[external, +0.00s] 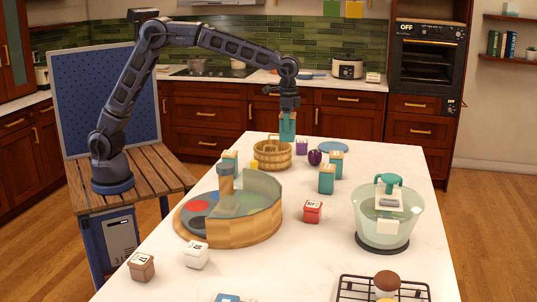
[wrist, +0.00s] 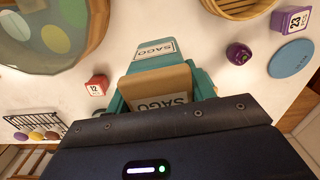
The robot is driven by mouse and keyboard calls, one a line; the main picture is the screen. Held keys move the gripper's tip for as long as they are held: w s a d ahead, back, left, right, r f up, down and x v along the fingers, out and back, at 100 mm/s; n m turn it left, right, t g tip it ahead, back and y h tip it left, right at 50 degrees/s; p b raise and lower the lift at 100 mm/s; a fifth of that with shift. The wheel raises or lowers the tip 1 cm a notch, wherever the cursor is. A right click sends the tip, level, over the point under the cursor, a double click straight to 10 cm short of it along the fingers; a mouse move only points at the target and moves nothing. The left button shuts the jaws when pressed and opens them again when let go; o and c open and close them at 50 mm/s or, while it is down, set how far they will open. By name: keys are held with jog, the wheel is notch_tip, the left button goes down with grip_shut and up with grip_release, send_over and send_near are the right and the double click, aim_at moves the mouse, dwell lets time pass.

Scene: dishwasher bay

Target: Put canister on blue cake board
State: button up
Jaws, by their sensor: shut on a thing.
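My gripper (external: 288,108) is shut on a teal canister (external: 288,127) and holds it upright, high at the far end of the island in the external view. In the wrist view the canister's tan lid (wrist: 150,84) is close below the gripper, with SAGO on its label; the jaw tips are hard to make out. The blue cake board (external: 333,147) lies flat and bare on the counter, right of the held canister in the picture. It also shows at the right of the wrist view (wrist: 292,58).
A wooden basket (external: 272,155) stands below the canister. A round wooden-sided container (external: 255,226), red box (external: 312,212) and glass bowl (external: 388,222) are nearer the camera.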

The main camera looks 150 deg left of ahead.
jog(key=shift+r, duration=0.7)
jog(key=shift+a, duration=0.25)
jog(key=s+a+f, duration=0.2)
jog(key=a, duration=1)
jog(key=m, duration=0.1)
send_near(326, 148)
jog(key=shift+a+f, duration=0.15)
jog(key=shift+f, duration=0.95)
jog(key=shift+f, duration=0.15)
jog(key=o, duration=1.1)
